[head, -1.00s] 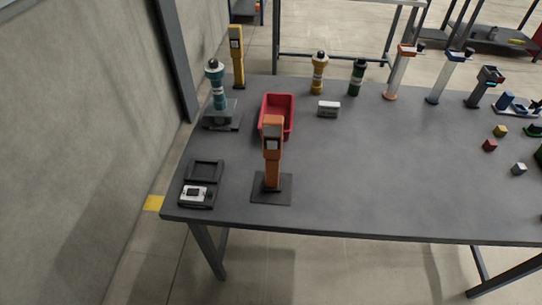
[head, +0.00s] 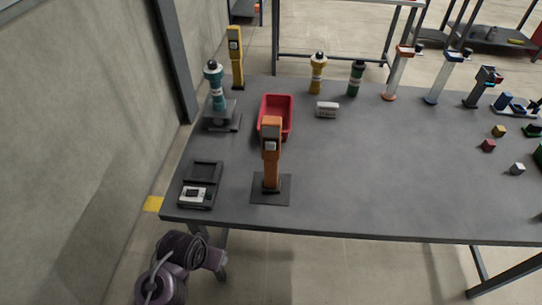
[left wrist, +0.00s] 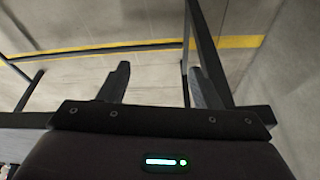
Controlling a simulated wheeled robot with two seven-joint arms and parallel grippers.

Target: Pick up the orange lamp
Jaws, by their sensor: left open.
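The orange lamp (head: 271,160) is an upright orange post with a grey-white panel near its top. It stands on a flat black square base (head: 257,192) near the front left of the table, just in front of the red bin. My left gripper (left wrist: 158,68) shows in the left wrist view with its two dark fingers spread and nothing between them. That view shows floor, a yellow line and table legs, not the lamp. In the head view, part of my left arm is below the table's front left edge; its fingers cannot be made out. My right gripper is not in view.
A red bin (head: 289,104) sits behind the lamp. A black scale-like device (head: 202,185) lies to its left. A teal bottle (head: 215,90) and a yellow post (head: 236,58) stand farther back. The grey table (head: 370,180) is clear to the lamp's right. A wall is at left.

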